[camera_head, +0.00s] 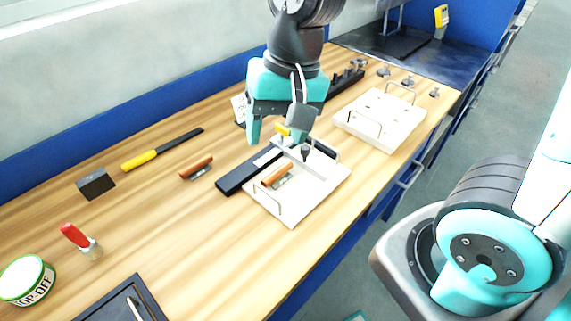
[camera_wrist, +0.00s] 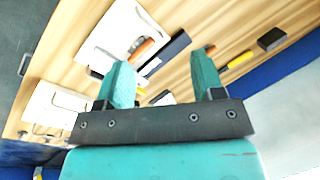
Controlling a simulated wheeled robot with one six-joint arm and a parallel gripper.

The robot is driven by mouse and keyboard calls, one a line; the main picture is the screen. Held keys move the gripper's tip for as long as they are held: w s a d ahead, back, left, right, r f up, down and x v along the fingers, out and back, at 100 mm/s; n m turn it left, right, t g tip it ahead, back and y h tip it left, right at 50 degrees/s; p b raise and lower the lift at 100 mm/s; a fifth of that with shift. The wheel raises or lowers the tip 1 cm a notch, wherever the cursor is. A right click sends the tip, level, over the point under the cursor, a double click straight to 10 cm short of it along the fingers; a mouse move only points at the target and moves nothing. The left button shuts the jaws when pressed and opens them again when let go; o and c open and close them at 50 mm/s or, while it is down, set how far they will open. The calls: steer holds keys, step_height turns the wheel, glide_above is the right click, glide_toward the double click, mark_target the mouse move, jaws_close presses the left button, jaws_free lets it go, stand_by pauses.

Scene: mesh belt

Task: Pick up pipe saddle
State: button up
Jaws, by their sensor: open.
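I cannot tell for certain which thing is the pipe saddle. Several small grey metal pieces (camera_head: 408,81) stand on the bench's far right, beyond the far white tray (camera_head: 376,139). A small dark piece (camera_head: 305,151) is at the near white tray (camera_head: 292,216), beside a wooden-handled tool (camera_head: 276,175). My gripper (camera_head: 277,130) is open and empty, above the bench behind the near tray, its fingers pointing down. In the wrist view my gripper (camera_wrist: 163,66) shows two spread teal fingers with nothing between them. My gripper hides part of the bench behind the near tray.
A black bar (camera_head: 235,180) lies beside the near tray. Both trays have upright wire handles. Another wooden-handled tool (camera_head: 196,168), a yellow-handled tool (camera_head: 140,160), a black block (camera_head: 95,184), a red-handled brush (camera_head: 76,236) and a tin (camera_head: 27,279) are leftward. Bare wood lies between them.

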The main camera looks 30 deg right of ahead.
steer(key=w+d+f+m+h+p, duration=0.35)
steer(key=w+m, duration=0.55)
steer(key=m, duration=0.3)
steer(key=p, duration=0.2)
glide_above(272, 175)
steer(key=shift+y, duration=0.45)
steer(key=f, duration=1.1)
steer(key=shift+d+f, duration=0.2)
steer(key=shift+f, duration=0.2)
steer(key=shift+a+f+p, duration=0.15)
steer(key=shift+f+p, duration=0.4)
steer(key=shift+f, duration=1.05)
steer(key=shift+a+f+p, duration=0.1)
steer(key=shift+f+p, duration=0.4)
steer(key=shift+f, duration=1.05)
steer(key=c, duration=0.9)
step_height(272, 175, up, 20)
steer(key=b, duration=0.3)
steer(key=shift+b, duration=0.35)
steer(key=shift+f+b, duration=6.8)
steer(key=shift+f, duration=3.2)
